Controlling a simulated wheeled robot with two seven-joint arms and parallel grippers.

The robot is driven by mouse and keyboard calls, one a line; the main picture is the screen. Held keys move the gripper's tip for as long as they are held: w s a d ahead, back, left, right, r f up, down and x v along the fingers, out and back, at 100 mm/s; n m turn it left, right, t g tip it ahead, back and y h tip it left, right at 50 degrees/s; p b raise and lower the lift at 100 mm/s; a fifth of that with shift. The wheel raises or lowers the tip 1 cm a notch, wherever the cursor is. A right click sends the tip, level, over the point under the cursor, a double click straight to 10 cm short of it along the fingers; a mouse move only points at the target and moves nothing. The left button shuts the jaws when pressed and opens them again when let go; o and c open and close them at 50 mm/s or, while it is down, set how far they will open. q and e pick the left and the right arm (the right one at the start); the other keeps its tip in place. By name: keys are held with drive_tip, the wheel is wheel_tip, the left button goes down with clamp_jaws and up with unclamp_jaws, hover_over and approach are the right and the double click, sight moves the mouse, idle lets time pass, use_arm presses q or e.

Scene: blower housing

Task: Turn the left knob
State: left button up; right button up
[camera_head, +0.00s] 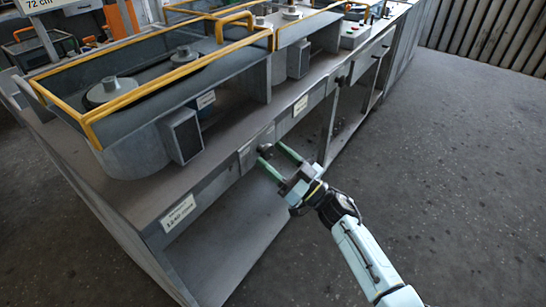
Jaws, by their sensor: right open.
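The left knob (265,149) is a small dark knob on the front panel of the long grey bench, near the middle of the view. My right gripper (270,153) reaches in from the lower right with its two green fingers spread. The fingertips are on either side of the knob, close to the panel. Whether they touch the knob cannot be told. Another dark knob (340,81) sits farther right along the same front edge. My left gripper is out of view.
The grey bench (125,193) has yellow rails (180,72) and metal housings on top. White labels (178,212) mark its front edge. The space under the bench is open, with a thin upright leg. The dark floor (450,190) at right is clear.

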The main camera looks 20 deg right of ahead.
drive_tip(key=shift+w+a+r, duration=0.2)
drive_tip(key=shift+w+a, duration=0.05)
drive_tip(key=shift+w, duration=0.1)
drive_tip(key=c, duration=1)
drive_tip(key=shift+o, duration=0.2)
drive_tip(key=shift+n+g+y, duration=0.3)
drive_tip(key=shift+n, duration=0.1)
